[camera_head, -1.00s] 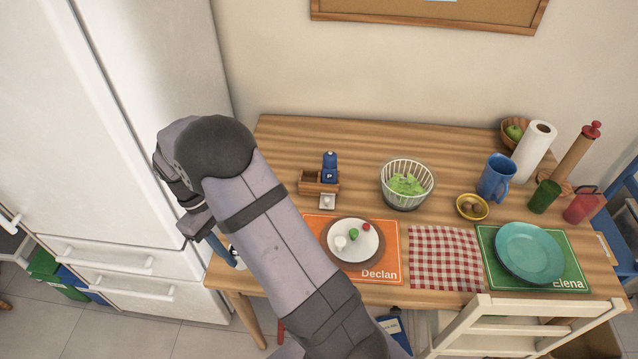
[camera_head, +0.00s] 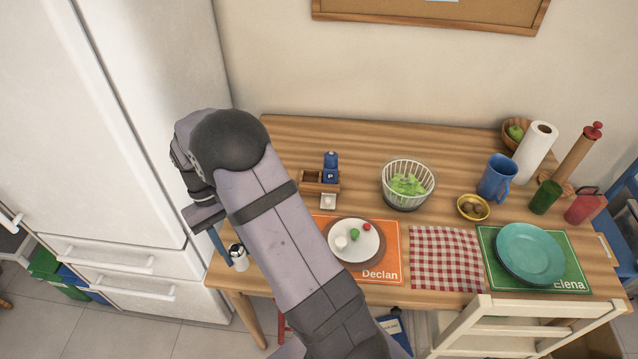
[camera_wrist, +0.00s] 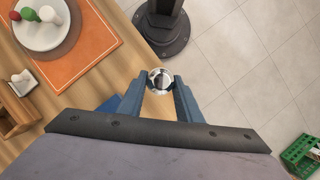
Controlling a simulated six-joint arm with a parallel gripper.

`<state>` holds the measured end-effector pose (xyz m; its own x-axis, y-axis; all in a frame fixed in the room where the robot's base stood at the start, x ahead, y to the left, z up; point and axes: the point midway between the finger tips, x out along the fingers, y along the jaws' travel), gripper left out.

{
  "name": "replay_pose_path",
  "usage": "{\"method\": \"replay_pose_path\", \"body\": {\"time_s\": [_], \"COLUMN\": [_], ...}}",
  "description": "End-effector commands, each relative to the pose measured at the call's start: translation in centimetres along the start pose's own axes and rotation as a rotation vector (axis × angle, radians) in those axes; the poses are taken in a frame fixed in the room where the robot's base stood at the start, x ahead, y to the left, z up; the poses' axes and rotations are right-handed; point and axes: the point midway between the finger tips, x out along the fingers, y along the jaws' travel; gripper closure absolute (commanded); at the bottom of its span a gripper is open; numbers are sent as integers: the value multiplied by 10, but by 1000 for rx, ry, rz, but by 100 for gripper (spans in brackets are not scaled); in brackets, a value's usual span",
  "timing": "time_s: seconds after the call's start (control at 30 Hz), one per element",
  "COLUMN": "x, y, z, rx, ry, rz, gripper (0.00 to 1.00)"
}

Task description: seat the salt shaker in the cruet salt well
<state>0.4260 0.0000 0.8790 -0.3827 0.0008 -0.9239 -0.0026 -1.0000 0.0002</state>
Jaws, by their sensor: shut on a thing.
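The salt shaker (camera_head: 238,258) is white with a shiny metal cap, at the table's front left corner in the head view. It also shows in the wrist view, where its round cap (camera_wrist: 160,80) lies between the blue fingertips. My gripper (camera_wrist: 160,86) is shut on it. In the head view, my arm hides part of the gripper. The wooden cruet (camera_head: 307,187) stands farther back, to the right of the shaker. A blue shaker marked P (camera_head: 330,168) stands in it. The inside of the salt well cannot be made out.
A small white piece (camera_head: 328,202) sits at the cruet's front. A plate of food (camera_head: 368,250) lies on the orange placemat (camera_head: 392,267), right of my arm. A salad bowl (camera_head: 407,202) stands right of the cruet. The fridge (camera_head: 180,60) is at the left.

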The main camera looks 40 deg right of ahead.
Motion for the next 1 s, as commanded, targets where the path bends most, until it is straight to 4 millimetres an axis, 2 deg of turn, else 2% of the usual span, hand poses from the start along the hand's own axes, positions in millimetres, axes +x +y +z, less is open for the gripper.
{"method": "replay_pose_path", "body": {"time_s": [0.13,0.27,0.37,0.47,0.57,0.7,0.83,1.0], "x": [-3,-8,-16,-27,-40,-60,-76,-93], "y": [5,17,33,57,91,145,198,259], "z": [-6,-18,-32,-49,-67,-86,-94,-94], "rx": [47,168,321,528,779,1149,1464,1805], "ry": [2,2,2,2,3,1,1,3], "rz": [-21,-70,-135,-220,-326,-482,-613,-755], "gripper": [96,96,96,96,96,96,96,96]}}
